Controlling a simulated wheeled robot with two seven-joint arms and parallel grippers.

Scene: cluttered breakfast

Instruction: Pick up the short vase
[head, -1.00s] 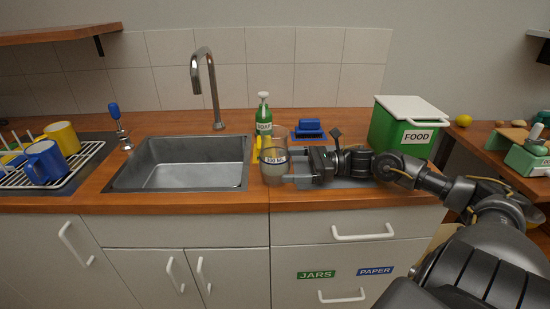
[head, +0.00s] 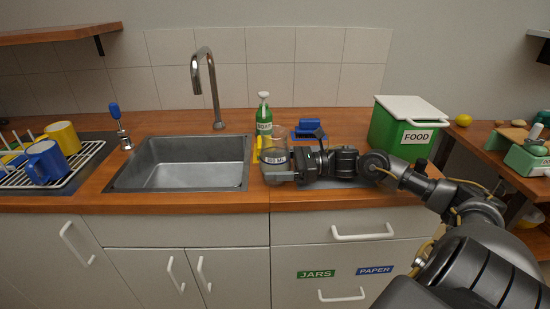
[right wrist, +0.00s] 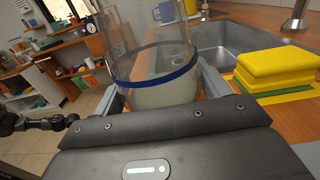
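The short vase (head: 275,171) appears to be the clear glass vessel with a dark printed label, upright on the wooden counter right of the sink. In the right wrist view, clear glass (right wrist: 155,93) with a blue band stands between my fingers. My right gripper (head: 284,165) reaches in from the right, with one finger across the front of the glass. In the right wrist view, my right gripper (right wrist: 163,98) is spread around the glass, close to both sides; firm contact cannot be made out.
A green soap bottle (head: 264,117) stands just behind the glass. A blue brush or block (head: 307,126) lies behind my gripper. A yellow sponge (right wrist: 275,68) sits near my right finger. The sink (head: 190,165) is to the left and the green FOOD bin (head: 397,129) to the right.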

